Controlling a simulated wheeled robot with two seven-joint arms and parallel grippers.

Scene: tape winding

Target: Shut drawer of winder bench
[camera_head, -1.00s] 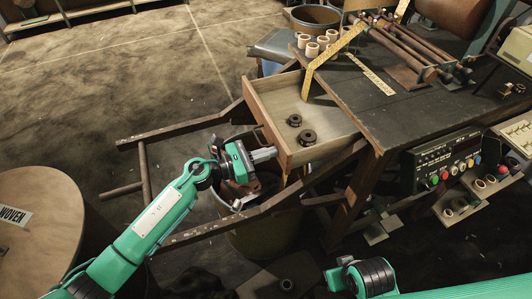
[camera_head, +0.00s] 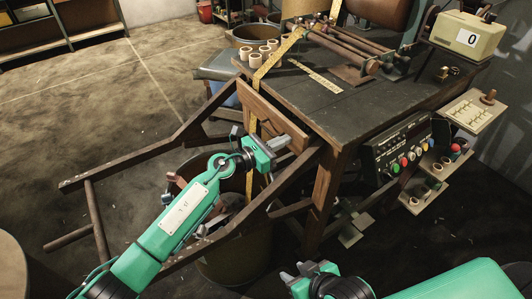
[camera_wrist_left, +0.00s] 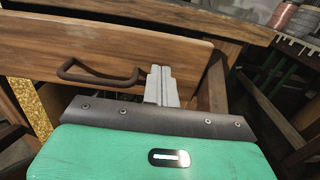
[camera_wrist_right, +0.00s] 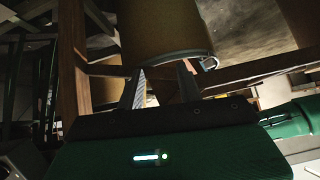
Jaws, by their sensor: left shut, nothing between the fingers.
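The winder bench (camera_head: 350,105) stands at centre right. Its wooden drawer (camera_head: 270,112) is pushed in, with only the front panel showing under the bench top and the inside hidden. I cannot tell whether the panel is fully flush. The drawer front (camera_wrist_left: 40,45) with its dark handle (camera_wrist_left: 98,77) fills the upper left of the left wrist view. My left gripper (camera_head: 282,142) is shut and empty, its fingertips at the drawer front, right of the handle. Contact is hard to judge. My right gripper (camera_head: 303,270) is low in front, away from the drawer, with its fingers apart (camera_wrist_right: 162,75).
A dark wooden frame (camera_head: 95,215) sticks out left of the bench around my left arm. A bin (camera_head: 235,262) stands below. A yellow tape (camera_head: 262,75) hangs over the bench edge. A control panel (camera_head: 400,150) is at right. Floor at left is clear.

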